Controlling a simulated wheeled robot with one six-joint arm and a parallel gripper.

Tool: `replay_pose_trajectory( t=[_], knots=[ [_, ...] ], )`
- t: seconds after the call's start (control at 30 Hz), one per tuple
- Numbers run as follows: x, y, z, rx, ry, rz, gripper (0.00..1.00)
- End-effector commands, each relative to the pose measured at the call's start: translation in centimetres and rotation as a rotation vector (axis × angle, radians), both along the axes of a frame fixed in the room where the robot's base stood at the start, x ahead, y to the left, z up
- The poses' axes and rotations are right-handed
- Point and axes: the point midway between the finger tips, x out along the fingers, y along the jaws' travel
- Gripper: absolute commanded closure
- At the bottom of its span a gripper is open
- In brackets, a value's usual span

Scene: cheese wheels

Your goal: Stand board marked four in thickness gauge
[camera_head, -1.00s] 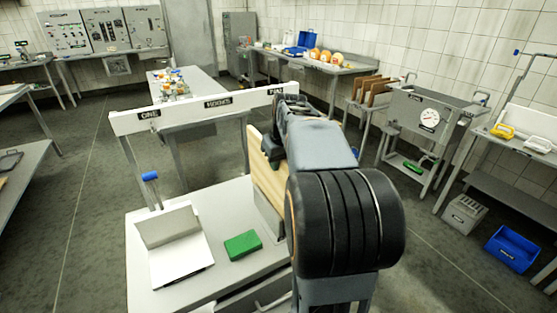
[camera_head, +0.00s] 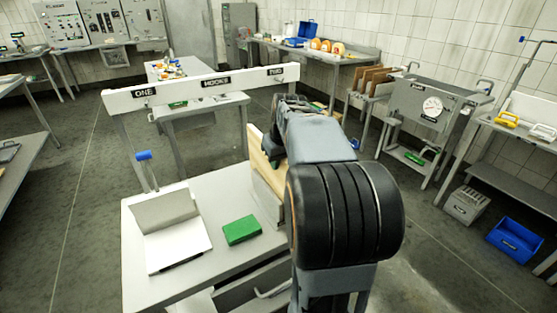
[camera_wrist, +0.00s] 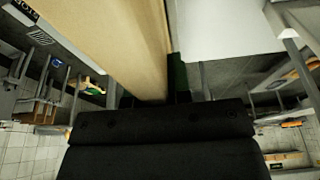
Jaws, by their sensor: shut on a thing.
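A pale wooden board (camera_head: 263,158) stands on edge at the right side of the white worktop, and my gripper is shut on it. It also fills the upper left of the wrist view (camera_wrist: 120,42). No number on it can be read. My gripper (camera_wrist: 182,97) has its fingertips at the board's edge in the wrist view; in the head view my arm hides much of it. A grey upright plate (camera_head: 267,199) stands right against or just in front of the board's lower part. I cannot tell whether this is the thickness gauge or whether the board rests in it.
A green block (camera_head: 241,230) and a white sheet on a grey stand (camera_head: 178,242) share the worktop (camera_head: 213,271). A white beam labelled with hooks (camera_head: 190,88) crosses behind. A machine with a dial (camera_head: 432,107) and a rack of brown boards (camera_head: 374,83) stand right.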

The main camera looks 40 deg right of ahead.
Motion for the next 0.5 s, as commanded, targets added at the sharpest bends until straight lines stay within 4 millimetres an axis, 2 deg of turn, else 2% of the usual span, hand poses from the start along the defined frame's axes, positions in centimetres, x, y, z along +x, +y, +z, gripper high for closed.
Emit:
replay_pose_trajectory(
  t=[0.1,0.13,0.4,0.5],
  knots=[
    [0.04,-0.02,0.2,-0.002,-0.004,-0.001,1.0],
    [0.04,-0.02,0.2,-0.001,-0.004,0.0,0.78],
    [0.01,-0.01,0.1,-0.001,-0.002,0.0,0.52],
    [0.01,0.0,0.08,0.0,-0.001,0.0,0.51]
  ],
)
